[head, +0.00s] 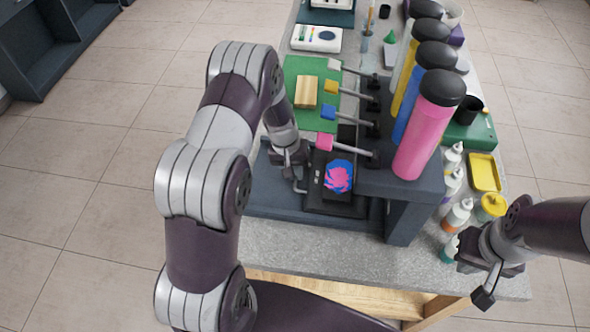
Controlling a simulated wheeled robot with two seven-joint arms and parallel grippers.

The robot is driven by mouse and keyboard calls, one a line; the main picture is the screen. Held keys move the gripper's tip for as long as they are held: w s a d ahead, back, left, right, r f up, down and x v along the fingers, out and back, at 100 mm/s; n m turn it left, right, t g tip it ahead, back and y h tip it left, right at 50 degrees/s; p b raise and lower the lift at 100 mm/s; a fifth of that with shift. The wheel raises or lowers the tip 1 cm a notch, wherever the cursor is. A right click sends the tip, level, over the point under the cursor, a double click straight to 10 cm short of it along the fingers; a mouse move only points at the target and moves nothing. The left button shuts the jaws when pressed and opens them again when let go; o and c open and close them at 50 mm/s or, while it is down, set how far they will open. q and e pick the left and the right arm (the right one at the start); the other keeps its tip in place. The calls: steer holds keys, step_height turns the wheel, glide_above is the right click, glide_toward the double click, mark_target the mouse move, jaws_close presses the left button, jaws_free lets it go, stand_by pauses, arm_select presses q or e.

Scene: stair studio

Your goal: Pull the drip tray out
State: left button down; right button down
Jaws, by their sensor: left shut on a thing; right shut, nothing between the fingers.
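The dark drip tray (353,209) lies at the foot of a dark dispenser stand (400,190) on the grey table. A round blue and pink patterned piece (339,177) sits on it. My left gripper (298,180) reaches down at the tray's left side and is shut on a grey handle there; the fingers partly hide the grip. My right gripper (484,294) is shut and empty beyond the table's near right corner, apart from the tray.
Pink (427,125), blue and yellow tubes stand on the dispenser, with levers pointing left. A green mat (298,72) with a wooden block (306,92) lies behind. Several small bottles (455,215) and a yellow dish (484,172) stand at right.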

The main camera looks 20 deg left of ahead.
arm_select(q)
steer(key=shift+a+r, duration=0.1)
stand_by(0.8)
steer(key=s+a, duration=0.1)
steer(key=a, duration=0.3)
steer(key=s+a+b, duration=0.1)
steer(key=a, duration=0.4)
steer(key=s+a+b, duration=0.1)
steer(key=a, duration=0.4)
steer(key=shift+s+a, duration=0.25)
steer(key=shift+s, duration=0.05)
steer(key=c, duration=1.2)
jaws_free()
steer(key=shift+s+d, duration=0.1)
step_height(320, 180, up, 13)
steer(key=a+b, duration=0.1)
steer(key=a, duration=0.1)
steer(key=shift+s+f+b, duration=0.2)
steer(key=shift+s+b, duration=0.1)
steer(key=shift+b, duration=0.1)
steer(key=shift+a, duration=0.1)
